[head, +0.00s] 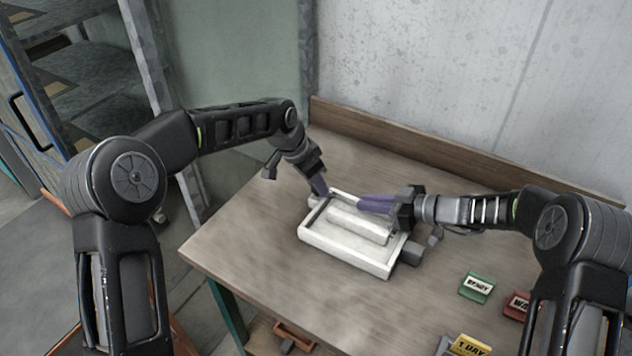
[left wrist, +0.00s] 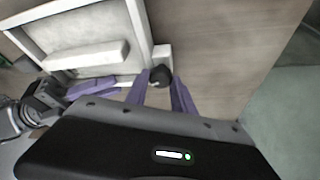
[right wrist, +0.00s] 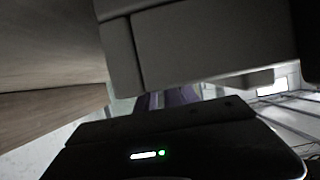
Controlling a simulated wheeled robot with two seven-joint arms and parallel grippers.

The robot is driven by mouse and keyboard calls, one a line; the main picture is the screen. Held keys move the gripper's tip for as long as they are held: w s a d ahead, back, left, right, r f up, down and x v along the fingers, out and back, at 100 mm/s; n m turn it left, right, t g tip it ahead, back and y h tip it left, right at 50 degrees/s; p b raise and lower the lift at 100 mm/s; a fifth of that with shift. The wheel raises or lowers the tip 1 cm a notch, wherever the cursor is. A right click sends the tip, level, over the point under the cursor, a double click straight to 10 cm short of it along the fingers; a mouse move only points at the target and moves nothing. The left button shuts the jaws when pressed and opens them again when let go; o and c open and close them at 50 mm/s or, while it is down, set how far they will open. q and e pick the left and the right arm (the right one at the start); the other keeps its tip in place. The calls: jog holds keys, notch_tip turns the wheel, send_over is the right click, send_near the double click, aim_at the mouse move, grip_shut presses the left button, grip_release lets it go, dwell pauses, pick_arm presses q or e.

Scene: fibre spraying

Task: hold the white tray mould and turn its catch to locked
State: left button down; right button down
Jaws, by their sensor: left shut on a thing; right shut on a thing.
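The white tray mould (head: 342,262) lies on the table with a raised white block inside it. My left gripper (head: 321,188) is at the tray's far-left corner. In the left wrist view my left gripper (left wrist: 161,80) has its purple fingers on either side of the catch's dark knob (left wrist: 160,74), shut on it. My right gripper (head: 362,203) reaches in from the right, its purple fingers shut on the tray's far rim. In the right wrist view a large grey wall, seemingly the tray, hides most of those fingers. The catch's exact angle cannot be told.
The wooden table (head: 240,235) is clear left of the tray. A wooden ledge (head: 420,148) runs along the back.

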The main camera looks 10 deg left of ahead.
pick_arm(q)
jog(key=m, duration=0.2)
jog(key=m+g, duration=0.1)
jog(key=m, duration=0.1)
jog(key=shift+a+m+g+h, duration=0.1)
jog(key=shift+m+g+h, duration=0.2)
jog(key=shift+h, duration=0.1)
jog(key=c, duration=1.1)
grip_release()
jog(key=shift+r, duration=0.1)
jog(key=v, duration=1.1)
jog(key=shift+a+r, duration=0.25)
jog(key=shift+r, duration=0.1)
